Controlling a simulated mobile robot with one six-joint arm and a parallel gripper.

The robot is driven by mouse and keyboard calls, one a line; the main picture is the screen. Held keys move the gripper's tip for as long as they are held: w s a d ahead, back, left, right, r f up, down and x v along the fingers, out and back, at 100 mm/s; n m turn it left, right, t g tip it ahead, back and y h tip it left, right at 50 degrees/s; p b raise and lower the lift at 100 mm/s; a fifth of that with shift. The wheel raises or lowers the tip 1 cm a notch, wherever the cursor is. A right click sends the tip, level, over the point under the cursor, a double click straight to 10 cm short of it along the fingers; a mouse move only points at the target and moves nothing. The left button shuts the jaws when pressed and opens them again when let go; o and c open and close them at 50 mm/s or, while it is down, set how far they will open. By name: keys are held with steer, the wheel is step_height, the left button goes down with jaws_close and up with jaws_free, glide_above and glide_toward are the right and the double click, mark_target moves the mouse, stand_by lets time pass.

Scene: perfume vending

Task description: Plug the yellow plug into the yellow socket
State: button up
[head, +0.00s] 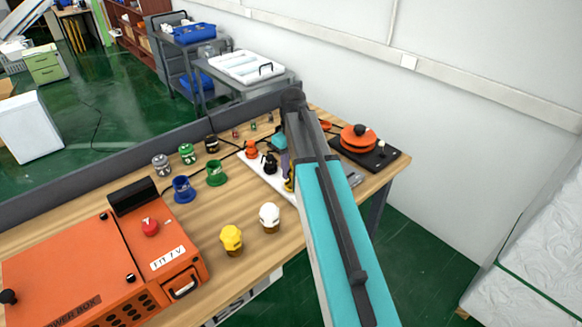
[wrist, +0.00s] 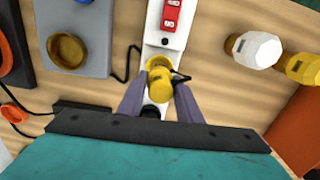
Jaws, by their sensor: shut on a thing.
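The yellow plug (wrist: 160,90) sits between the two fingers of my gripper (wrist: 157,88), which is shut on it. A round yellow socket (wrist: 158,62) shows on the white power strip (wrist: 152,52), right at the plug's far end. The plug looks tilted and overlaps the socket's near edge; I cannot tell whether it is inside or just above it. In the head view my arm hides most of this spot, and only a bit of yellow (head: 289,185) shows beside it.
A red switch (wrist: 171,16) is on the strip. An orange plug (head: 251,149) and a black plug (head: 269,163) stand on it. White (head: 270,215) and yellow (head: 232,239) capped pieces stand nearby. An orange power box (head: 95,265) fills the table's left; an orange round device (head: 358,138) stands right.

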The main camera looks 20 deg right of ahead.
mark_target(292, 177)
steer(key=shift+f+b, duration=0.6)
steer(key=shift+f, duration=1.05)
steer(key=shift+p, duration=0.4)
stand_by(0.5)
steer(key=shift+f, duration=0.45)
stand_by(0.8)
steer(key=shift+s+a+f, duration=0.1)
steer(key=shift+s+f, duration=0.25)
steer(key=shift+f, duration=0.25)
stand_by(1.8)
steer(key=shift+w+r+p, duration=0.25)
steer(key=shift+r+p, duration=0.25)
steer(key=shift+r, duration=0.05)
stand_by(1.2)
